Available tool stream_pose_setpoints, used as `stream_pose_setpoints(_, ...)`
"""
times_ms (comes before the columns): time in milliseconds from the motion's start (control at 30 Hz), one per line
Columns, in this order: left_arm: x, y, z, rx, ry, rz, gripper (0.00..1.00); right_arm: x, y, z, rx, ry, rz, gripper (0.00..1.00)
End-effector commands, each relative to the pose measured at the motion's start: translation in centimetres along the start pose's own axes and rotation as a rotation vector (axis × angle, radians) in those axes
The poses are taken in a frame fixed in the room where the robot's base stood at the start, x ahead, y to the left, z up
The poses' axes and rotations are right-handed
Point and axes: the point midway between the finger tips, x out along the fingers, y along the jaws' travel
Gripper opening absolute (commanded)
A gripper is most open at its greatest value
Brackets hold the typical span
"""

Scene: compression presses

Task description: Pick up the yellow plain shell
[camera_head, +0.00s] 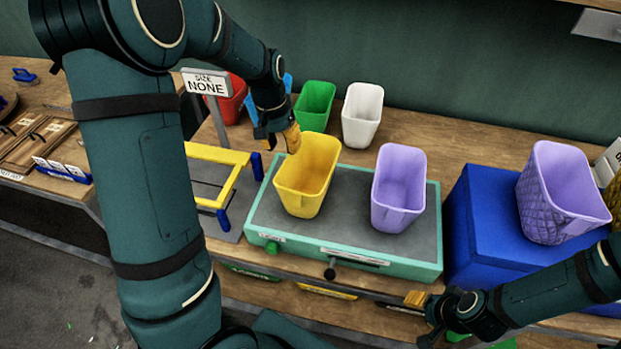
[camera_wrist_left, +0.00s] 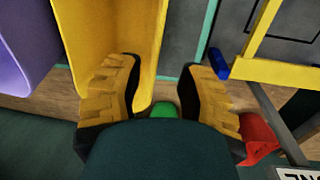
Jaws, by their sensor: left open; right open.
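The yellow plain shell (camera_head: 308,178) stands upright, open at the top, on the grey top of the green-framed press (camera_head: 345,220), left of a plain purple shell (camera_head: 400,190). My left gripper (camera_head: 289,138) is at the yellow shell's back left rim. In the left wrist view the gripper (camera_wrist_left: 160,88) is open, and the yellow shell's wall (camera_wrist_left: 150,50) reaches between its fingers. One finger is over the shell's inside, the other outside. Contact cannot be told. My right gripper (camera_head: 418,299) is at the lower right, in front of the press, empty; its finger gap is hard to see.
Green (camera_head: 315,104), white (camera_head: 361,115), red (camera_head: 230,99) and blue shells stand behind. A yellow frame (camera_head: 222,180) and a "NONE" sign (camera_head: 206,83) are on the left. A textured purple shell (camera_head: 555,200) sits on a blue block (camera_head: 480,225) at right.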

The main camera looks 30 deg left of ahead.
Motion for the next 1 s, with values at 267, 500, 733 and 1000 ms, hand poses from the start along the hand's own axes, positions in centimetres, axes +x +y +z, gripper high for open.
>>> stream_pose_setpoints(267, 4.1, 0.0, 0.0, 0.000, -0.002, 0.000, 0.38, 0.7, 0.2, 0.0, 0.000, 0.001, 0.001, 0.47)
stream_pose_setpoints(500, 6.0, 0.2, -0.2, 0.002, -0.002, -0.001, 0.38, 0.9, 0.3, 0.1, 0.000, 0.001, 0.002, 0.47)
stream_pose_setpoints(733, 9.1, 0.5, -0.5, 0.000, -0.002, -0.001, 0.38, 1.2, 0.4, 0.2, -0.001, -0.001, 0.002, 0.47)
stream_pose_setpoints(1000, 9.6, 0.5, -0.5, 0.000, 0.001, -0.001, 0.38, 1.2, 0.4, 0.2, -0.001, -0.003, 0.002, 0.47)
